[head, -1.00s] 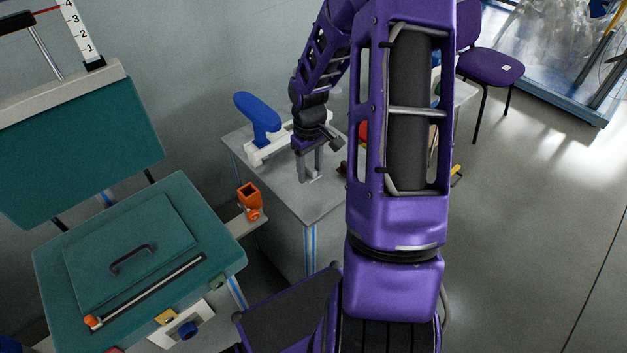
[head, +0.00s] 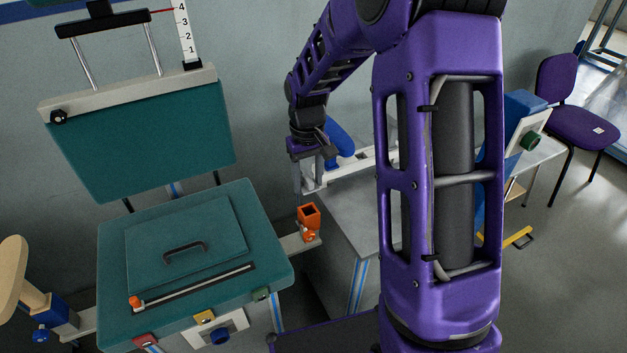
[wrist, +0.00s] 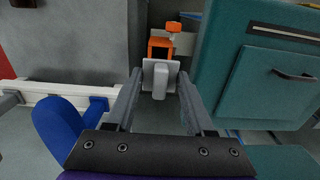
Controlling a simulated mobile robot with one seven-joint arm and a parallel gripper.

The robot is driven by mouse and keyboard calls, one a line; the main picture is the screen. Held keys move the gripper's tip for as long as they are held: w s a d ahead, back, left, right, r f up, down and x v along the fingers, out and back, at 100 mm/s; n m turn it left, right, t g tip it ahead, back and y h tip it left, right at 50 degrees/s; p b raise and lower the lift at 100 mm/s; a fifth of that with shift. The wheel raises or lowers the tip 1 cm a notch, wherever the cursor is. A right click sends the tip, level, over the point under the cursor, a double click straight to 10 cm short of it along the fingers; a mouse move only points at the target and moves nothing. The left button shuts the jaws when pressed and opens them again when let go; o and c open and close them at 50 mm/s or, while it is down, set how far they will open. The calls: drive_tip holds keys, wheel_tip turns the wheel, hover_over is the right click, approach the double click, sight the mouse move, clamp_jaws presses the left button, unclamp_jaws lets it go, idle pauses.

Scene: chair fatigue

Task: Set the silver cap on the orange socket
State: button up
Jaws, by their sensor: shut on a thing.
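The silver cap (wrist: 160,80), a light grey plate with a raised rib, sits between the fingertips of my gripper (wrist: 158,88) in the wrist view. My gripper is shut on it. The orange socket (wrist: 160,47) shows just beyond the cap, its lower part partly covered by it. In the head view, the orange socket (head: 308,214) is a square open-topped cup on a bracket at the right side of the teal seat. My gripper (head: 309,188) points down close behind and above the socket, apart from it as far as I can tell. The cap is not clear in that view.
The teal chair seat (head: 190,240) and backrest (head: 150,145) stand left of the socket. A grey table (head: 345,225) is to the right, with a blue armrest (head: 340,138) on a white rail (head: 350,168). A purple chair (head: 575,120) stands far right.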

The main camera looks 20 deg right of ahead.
sight(308, 178)
drive_tip(key=shift+f+b, duration=1.85)
drive_tip(key=shift+f, duration=1.1)
drive_tip(key=shift+f+b, duration=0.4)
drive_tip(key=shift+f, duration=0.5)
drive_tip(key=o, duration=1.3)
drive_tip(key=shift+o, duration=0.2)
wheel_tip(308, 178, up, 18)
drive_tip(key=p, duration=0.3)
drive_tip(key=shift+f, duration=0.25)
